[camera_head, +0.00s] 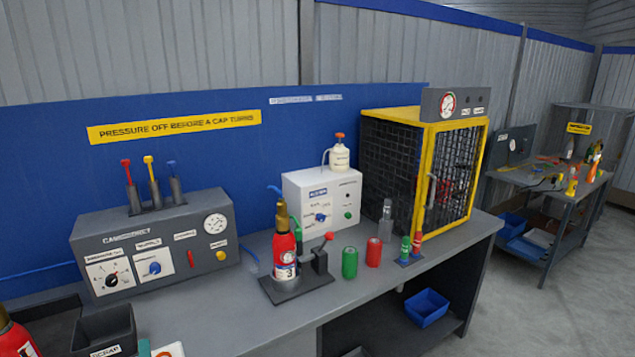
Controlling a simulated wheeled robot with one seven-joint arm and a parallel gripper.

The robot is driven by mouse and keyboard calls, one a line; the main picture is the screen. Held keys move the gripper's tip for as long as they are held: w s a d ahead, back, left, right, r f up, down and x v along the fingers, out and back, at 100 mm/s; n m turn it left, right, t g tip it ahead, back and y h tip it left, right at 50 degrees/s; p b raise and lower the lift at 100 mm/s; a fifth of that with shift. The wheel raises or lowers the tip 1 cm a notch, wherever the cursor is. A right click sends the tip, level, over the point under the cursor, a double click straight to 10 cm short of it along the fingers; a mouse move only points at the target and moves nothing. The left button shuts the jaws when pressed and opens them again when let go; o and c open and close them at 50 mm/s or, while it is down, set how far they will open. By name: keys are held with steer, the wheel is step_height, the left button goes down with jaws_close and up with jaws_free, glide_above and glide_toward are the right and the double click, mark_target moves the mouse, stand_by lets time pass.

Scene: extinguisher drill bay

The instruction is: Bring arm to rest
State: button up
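My arm and my gripper do not show in the head view, so I cannot tell where the gripper is or whether it holds anything. A red extinguisher (284,254) with a brass-coloured top stands upright in a dark stand (297,287) on the grey bench (240,312). A small dark block with a red-knobbed lever (322,250) is beside it.
A grey control panel (150,246) and a yellow-framed mesh cage (423,185) stand on the bench. Green (350,263) and red (374,252) cylinders stand between. A scrap bin (104,330) is front left. Open floor (560,300) lies right.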

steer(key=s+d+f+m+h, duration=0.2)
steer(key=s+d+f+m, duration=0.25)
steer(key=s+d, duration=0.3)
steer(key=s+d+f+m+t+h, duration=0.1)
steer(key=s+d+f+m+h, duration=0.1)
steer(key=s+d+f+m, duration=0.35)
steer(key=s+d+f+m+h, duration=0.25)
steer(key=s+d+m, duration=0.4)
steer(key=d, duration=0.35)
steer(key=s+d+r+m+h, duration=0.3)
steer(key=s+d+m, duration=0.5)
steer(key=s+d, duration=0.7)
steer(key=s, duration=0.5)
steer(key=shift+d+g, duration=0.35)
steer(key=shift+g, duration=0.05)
